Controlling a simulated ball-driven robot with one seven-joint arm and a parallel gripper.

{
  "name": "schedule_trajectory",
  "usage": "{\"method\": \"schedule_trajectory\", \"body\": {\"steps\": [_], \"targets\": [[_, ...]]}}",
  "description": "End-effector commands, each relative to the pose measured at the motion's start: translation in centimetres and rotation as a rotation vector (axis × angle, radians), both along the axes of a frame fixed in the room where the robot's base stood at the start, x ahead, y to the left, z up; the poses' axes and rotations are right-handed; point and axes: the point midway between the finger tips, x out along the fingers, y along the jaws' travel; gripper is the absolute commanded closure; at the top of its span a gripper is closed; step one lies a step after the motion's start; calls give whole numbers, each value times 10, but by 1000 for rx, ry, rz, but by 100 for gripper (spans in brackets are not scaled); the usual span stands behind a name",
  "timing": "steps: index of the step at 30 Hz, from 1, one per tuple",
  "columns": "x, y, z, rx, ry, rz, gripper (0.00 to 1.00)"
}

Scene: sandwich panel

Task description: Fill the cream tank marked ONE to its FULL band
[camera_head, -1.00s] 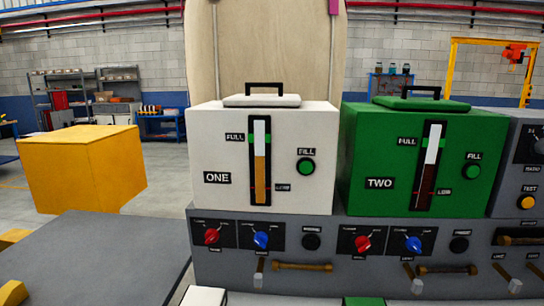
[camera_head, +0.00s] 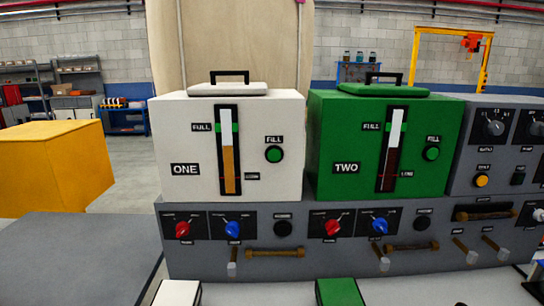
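The cream tank (camera_head: 265,177) marked ONE stands upright on the grey panel, with a lid and black handle on top. Its gauge (camera_head: 229,150) shows amber liquid from the bottom to a little more than half height, above the red LOW line and below the green FULL band (camera_head: 235,127). White shows above the liquid. A green FILL button (camera_head: 274,154) sits right of the gauge. The green tank (camera_head: 328,130) marked TWO stands to its right, with dark red liquid at about mid-gauge and its own FILL button (camera_head: 432,154). My gripper is not in view.
Below the tanks, the grey panel (camera_head: 190,262) carries red knobs (camera_head: 182,230), blue knobs (camera_head: 232,229), black buttons, levers and wooden handles (camera_head: 274,253). A yellow block (camera_head: 55,165) stands at left, behind a grey surface (camera_head: 75,255). A cream block and a green block show at the bottom edge.

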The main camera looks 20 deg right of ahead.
Motion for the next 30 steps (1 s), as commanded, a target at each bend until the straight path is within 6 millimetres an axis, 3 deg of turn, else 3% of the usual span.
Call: {"method": "schedule_trajectory", "body": {"steps": [5,25,30], "targets": [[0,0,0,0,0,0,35],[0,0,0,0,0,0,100],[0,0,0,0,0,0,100]]}}
